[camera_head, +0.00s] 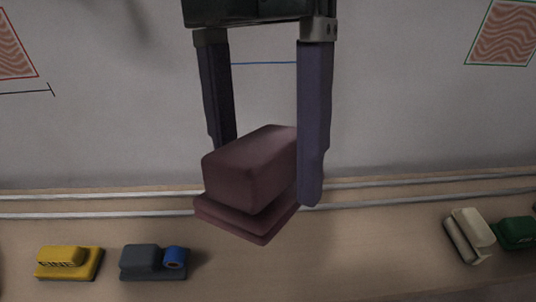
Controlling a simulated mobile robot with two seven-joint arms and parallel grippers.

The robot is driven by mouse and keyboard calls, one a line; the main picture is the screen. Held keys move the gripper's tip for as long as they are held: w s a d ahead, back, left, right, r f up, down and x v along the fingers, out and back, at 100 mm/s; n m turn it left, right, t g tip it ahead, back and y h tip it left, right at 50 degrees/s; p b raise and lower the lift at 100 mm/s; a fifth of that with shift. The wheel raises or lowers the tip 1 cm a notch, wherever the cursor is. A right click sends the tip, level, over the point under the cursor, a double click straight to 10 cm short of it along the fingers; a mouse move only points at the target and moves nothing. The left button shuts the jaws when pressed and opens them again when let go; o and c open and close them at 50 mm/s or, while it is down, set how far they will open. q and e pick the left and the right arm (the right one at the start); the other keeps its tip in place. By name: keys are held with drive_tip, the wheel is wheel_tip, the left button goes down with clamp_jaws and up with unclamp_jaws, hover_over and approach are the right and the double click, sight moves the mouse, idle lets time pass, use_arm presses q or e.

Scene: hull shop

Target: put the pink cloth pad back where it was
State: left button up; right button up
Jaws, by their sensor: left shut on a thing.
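The pink cloth pad (252,172) is a dull pink block with a thinner, wider slab under it. It hangs tilted in the middle of the head view. My left gripper (266,165) comes down from the top, its two long dark fingers on either side of the block, and is shut on it. The pad appears to be in the air in front of the shelf (330,250); its exact height is hard to tell. My right gripper does not show.
On the shelf stand a yellow block (68,262) and a dark grey block with a blue roll (153,262) at left, and a cream block (470,235) and a green block (517,233) at right. Two pale rails (400,182) run along the back. The middle stretch is clear.

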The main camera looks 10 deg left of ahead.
use_arm(q)
wheel_tip(320, 180, down, 6)
drive_tip(key=w+a+m+t+y+b, duration=0.1)
drive_tip(key=w+a+m+t+b, duration=0.1)
drive_tip(key=m+b, duration=0.15)
drive_tip(key=m+t+b, duration=0.2)
drive_tip(key=m+b, duration=0.1)
drive_tip(key=b, duration=0.5)
hover_over(242, 262)
wheel_tip(242, 262, down, 18)
drive_tip(key=shift+r, duration=0.25)
wheel_tip(242, 262, down, 5)
drive_tip(key=shift+r+b, duration=0.2)
drive_tip(key=shift+b, duration=0.85)
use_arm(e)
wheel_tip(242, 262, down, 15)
use_arm(q)
drive_tip(key=o, duration=1.2)
drive_tip(key=shift+o, duration=0.2)
drive_tip(key=shift+r, duration=0.1)
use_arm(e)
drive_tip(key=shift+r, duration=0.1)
